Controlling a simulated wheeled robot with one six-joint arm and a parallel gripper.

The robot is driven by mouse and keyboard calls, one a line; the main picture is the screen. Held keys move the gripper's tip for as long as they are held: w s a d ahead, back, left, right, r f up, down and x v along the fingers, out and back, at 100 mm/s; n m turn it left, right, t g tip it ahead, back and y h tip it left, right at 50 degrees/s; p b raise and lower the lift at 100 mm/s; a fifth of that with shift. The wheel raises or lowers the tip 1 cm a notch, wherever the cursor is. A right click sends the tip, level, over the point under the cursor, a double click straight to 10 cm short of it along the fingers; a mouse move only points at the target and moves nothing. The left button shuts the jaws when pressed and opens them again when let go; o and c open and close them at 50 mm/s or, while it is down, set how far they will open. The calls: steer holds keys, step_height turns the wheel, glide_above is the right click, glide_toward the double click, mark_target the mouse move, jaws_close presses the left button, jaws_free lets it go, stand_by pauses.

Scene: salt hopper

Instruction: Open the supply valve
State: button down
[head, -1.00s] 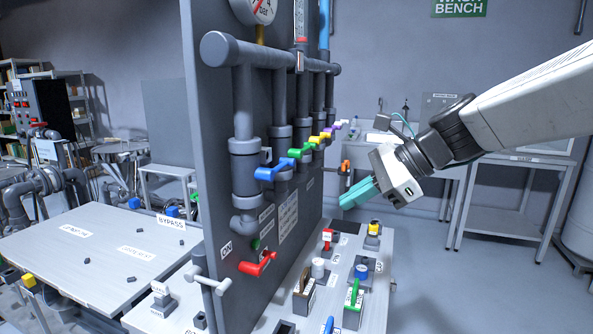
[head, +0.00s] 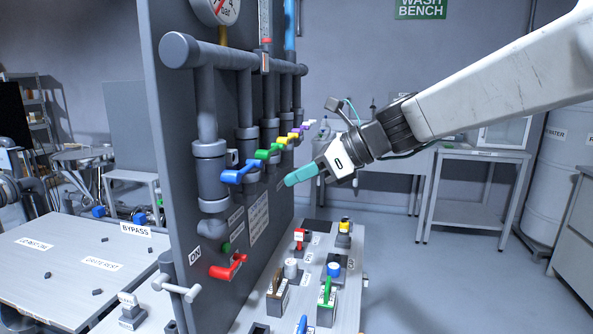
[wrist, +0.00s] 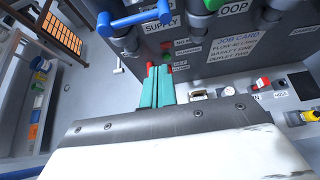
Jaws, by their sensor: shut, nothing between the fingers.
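The supply valve has a blue lever handle (head: 238,173) on the nearest vertical pipe of the dark panel. In the wrist view the blue handle (wrist: 135,20) is at the top, beside a label (wrist: 165,22) reading SUPPLY. My gripper (head: 288,181) is shut and empty, in front of the panel. In the head view it is to the right of the blue handle, apart from it. In the wrist view its teal fingers (wrist: 158,75) are below the blue handle, against the panel in the picture; whether they touch anything I cannot tell.
Green (head: 268,153) and yellow (head: 282,141) handles follow behind the blue one. A red lever (head: 228,268) is low on the panel. A bench (head: 310,275) with several small items runs along the panel foot.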

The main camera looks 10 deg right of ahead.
mark_target(253, 164)
steer(key=x, duration=0.8)
step_height(253, 164, up, 4)
steer(key=shift+a+r, duration=0.1)
steer(key=shift+r, duration=0.05)
steer(key=shift+r+n+t, duration=0.5)
steer(key=shift+r, duration=0.05)
steer(key=shift+r+n+t+h, duration=0.4)
steer(key=shift+r+n+t, duration=0.3)
steer(key=shift+t, duration=0.1)
steer(key=s+a+r+n+t, duration=0.2)
steer(key=s+r+n, duration=0.1)
steer(key=s+r, duration=0.1)
steer(key=shift+s+r+t, duration=0.4)
steer(key=shift+s, duration=0.25)
steer(key=shift+s+a, duration=0.1)
steer(key=shift+a, duration=0.05)
stand_by(0.7)
